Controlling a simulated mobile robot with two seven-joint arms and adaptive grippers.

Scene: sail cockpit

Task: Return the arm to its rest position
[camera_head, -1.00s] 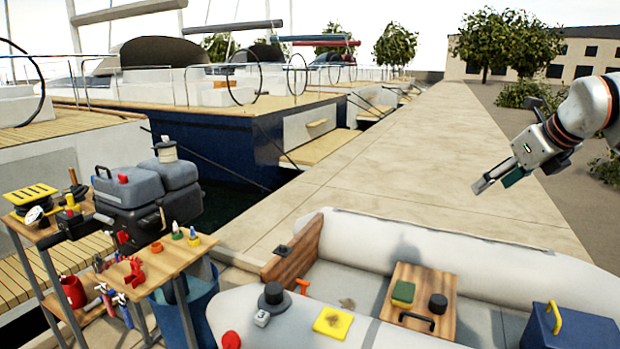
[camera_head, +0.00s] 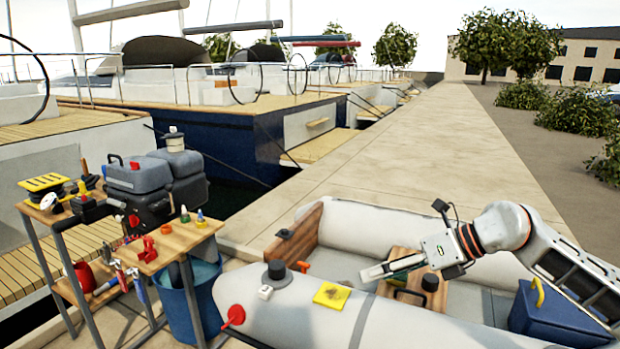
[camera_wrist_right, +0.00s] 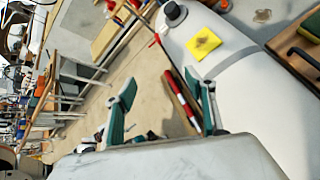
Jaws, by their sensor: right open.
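My right arm comes in from the right in the head view. Its gripper (camera_head: 380,270) hangs over the grey inflatable dinghy (camera_head: 385,322), in front of the wooden board inside it. In the right wrist view the two green-padded fingers (camera_wrist_right: 160,100) are spread apart with nothing between them held. A red and white object (camera_wrist_right: 182,98) shows beyond the fingers, lower down. My left gripper does not show in the head view.
A yellow pad (camera_head: 331,295) and a black-capped fitting (camera_head: 277,272) sit on the dinghy's tube. A blue box (camera_head: 545,318) stands below my right arm. A tool table (camera_head: 170,243) is at left. The pier (camera_head: 400,150) behind is clear.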

